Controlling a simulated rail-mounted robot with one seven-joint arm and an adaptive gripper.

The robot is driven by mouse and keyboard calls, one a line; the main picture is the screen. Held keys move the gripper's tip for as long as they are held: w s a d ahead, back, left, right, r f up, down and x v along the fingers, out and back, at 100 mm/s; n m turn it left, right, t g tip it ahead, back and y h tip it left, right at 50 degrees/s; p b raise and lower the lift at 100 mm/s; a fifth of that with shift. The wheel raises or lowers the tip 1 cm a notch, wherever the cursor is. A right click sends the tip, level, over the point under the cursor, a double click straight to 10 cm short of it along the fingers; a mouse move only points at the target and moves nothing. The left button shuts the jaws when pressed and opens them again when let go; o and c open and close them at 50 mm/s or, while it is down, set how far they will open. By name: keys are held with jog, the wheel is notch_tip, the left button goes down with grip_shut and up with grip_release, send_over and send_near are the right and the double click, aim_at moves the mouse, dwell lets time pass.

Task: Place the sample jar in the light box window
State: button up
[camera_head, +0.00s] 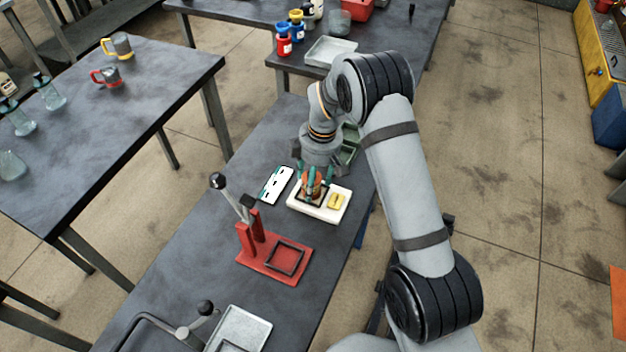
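My gripper (315,180) points down over a low white box (318,213) on the dark bench, with its teal fingertips on either side of an orange-brown object (313,186). This object looks like the sample jar, but my gripper partly covers it. It is at a dark-framed square on the left part of the white box, which looks like the light box and its window. I cannot tell whether the jar rests in the frame or hangs just above it, nor whether the fingers press on it. A small yellow block (337,201) sits on the box's right part.
A white card (276,185) with dark marks lies left of the box. A red press-like stand (273,262) with a lever is nearer. A grey plate (240,330) lies at the front. Bare bench separates these.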

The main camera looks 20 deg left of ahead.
jog(key=shift+r, duration=0.15)
jog(key=r, duration=0.4)
jog(key=d+r+b, duration=0.1)
jog(key=r, duration=0.7)
jog(key=shift+d, duration=0.15)
jog(key=shift+f, duration=0.1)
